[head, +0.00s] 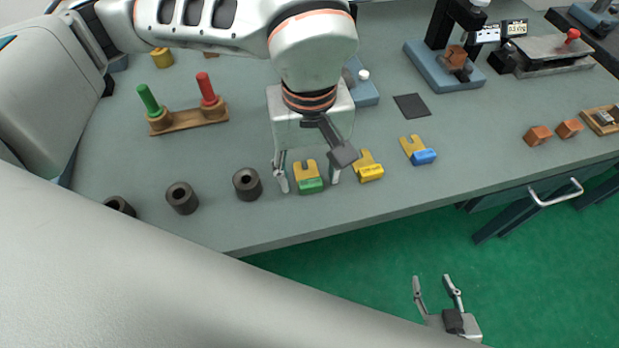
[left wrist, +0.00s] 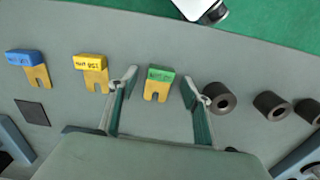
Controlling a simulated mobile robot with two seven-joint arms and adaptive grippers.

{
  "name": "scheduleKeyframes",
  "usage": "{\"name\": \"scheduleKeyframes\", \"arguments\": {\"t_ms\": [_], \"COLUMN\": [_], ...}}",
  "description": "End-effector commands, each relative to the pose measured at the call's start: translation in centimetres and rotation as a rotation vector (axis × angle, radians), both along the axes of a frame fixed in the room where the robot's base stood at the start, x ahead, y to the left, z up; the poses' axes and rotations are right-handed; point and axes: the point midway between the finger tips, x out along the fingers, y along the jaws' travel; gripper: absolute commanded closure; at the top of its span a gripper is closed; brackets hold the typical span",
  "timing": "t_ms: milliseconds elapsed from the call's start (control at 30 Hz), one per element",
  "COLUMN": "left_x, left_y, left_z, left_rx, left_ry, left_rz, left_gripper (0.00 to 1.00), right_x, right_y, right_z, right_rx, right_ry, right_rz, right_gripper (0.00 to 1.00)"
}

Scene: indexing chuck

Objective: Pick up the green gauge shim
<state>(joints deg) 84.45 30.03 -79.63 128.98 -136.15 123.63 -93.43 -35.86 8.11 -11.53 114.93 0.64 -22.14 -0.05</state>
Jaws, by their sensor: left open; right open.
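The green gauge shim (head: 309,182) lies flat on the grey bench near its front edge. It has a green labelled block and a forked yellow body. It also shows in the left wrist view (left wrist: 158,84), between the fingertips and a little beyond them. My right gripper (head: 436,281) is open and empty, over the green floor in front of the bench.
A yellow shim (head: 368,170) lies just right of the left gripper, with a blue shim (head: 419,152) beyond. Black rings (head: 247,184) stand to the left. A wooden stand with red and green pegs (head: 188,120) is behind. A dark square plate (head: 412,106) lies further right.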

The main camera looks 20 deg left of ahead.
Motion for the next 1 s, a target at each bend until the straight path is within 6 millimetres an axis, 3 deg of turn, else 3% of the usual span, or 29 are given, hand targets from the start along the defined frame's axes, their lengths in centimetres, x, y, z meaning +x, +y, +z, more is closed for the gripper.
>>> {"name": "scheduleKeyframes", "arguments": {"t_ms": [33,167,200,667,867,1000], "left_x": [0.0,0.0,0.0,0.1,0.2,0.2], "left_y": [0.0,0.0,0.0,0.0,0.0,0.0], "left_z": [0.0,0.0,0.0,0.9,4.0,8.1], "left_rx": [0.0,0.0,0.0,-0.001,-0.001,-0.001], "left_ry": [0.0,0.0,0.0,-0.003,-0.009,-0.011], "left_rz": [0.0,0.0,0.0,0.001,0.002,0.002], "left_gripper": [0.57,0.9,0.93,0.93,0.93,0.93], "right_x": [0.1,0.0,0.0,-0.9,-0.8,-0.5], "right_y": [0.0,0.0,0.0,0.0,0.1,0.2], "right_z": [0.0,0.0,0.0,-0.4,0.0,0.4], "right_rx": [0.0,0.0,0.0,0.001,0.003,0.008], "right_ry": [-0.001,-0.001,-0.001,0.016,0.012,0.008], "right_rz": [0.0,0.0,0.0,0.0,0.0,0.0], "right_gripper": [0.58,0.58,0.58,0.58,0.58,0.58]}}
